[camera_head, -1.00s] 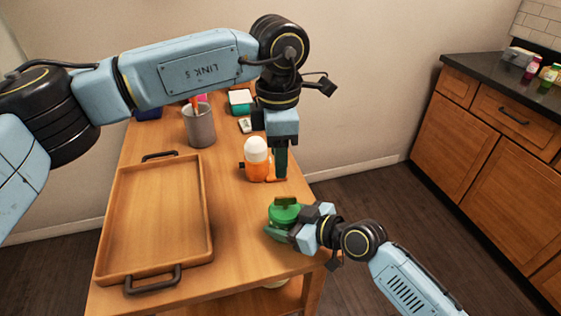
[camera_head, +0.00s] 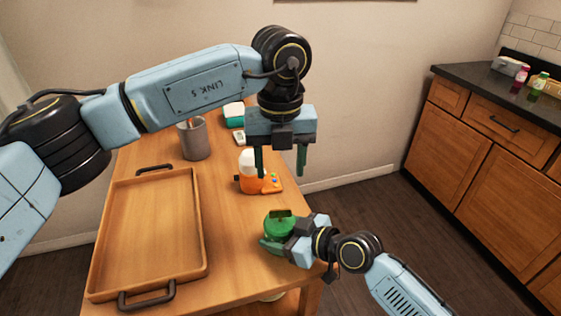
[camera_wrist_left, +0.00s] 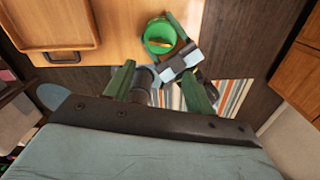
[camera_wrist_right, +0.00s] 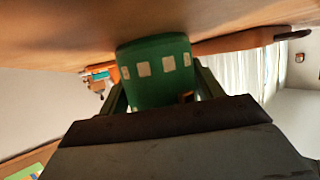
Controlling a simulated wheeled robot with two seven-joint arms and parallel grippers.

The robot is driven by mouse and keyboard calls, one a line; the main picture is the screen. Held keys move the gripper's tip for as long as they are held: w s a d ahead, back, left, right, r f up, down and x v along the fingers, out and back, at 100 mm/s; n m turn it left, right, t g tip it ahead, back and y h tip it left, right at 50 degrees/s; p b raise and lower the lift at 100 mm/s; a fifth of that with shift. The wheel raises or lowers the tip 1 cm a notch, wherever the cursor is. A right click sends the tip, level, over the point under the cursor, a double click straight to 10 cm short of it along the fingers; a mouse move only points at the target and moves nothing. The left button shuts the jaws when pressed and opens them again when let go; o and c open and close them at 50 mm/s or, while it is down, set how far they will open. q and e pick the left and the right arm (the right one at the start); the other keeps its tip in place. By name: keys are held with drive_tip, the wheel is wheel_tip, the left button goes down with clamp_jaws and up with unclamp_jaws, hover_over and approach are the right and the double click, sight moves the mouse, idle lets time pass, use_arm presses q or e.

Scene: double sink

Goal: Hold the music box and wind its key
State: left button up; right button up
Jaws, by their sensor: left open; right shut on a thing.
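The music box (camera_head: 281,226) is a green round drum with a key (camera_head: 281,213) on top. It stands near the right edge of the wooden table. My right gripper (camera_head: 284,240) is shut on the music box from its right side; the right wrist view shows the green drum (camera_wrist_right: 155,75) with pale squares between the fingers. My left gripper (camera_head: 281,165) is open and empty, pointing down, above and beyond the music box. In the left wrist view the box (camera_wrist_left: 158,36) and the key (camera_wrist_left: 161,43) lie ahead of the open fingers.
An orange and white bottle-like object (camera_head: 255,177) stands behind the music box. A wooden tray (camera_head: 204,230) with dark handles fills the table's left side. A grey cup (camera_head: 195,140) stands at the back. The floor is open to the right of the table.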

sight(281, 218)
use_arm(q)
drive_tip(key=shift+n, duration=0.3)
wheel_tip(281, 218, down, 12)
idle(0.3)
drive_tip(key=c, duration=0.7)
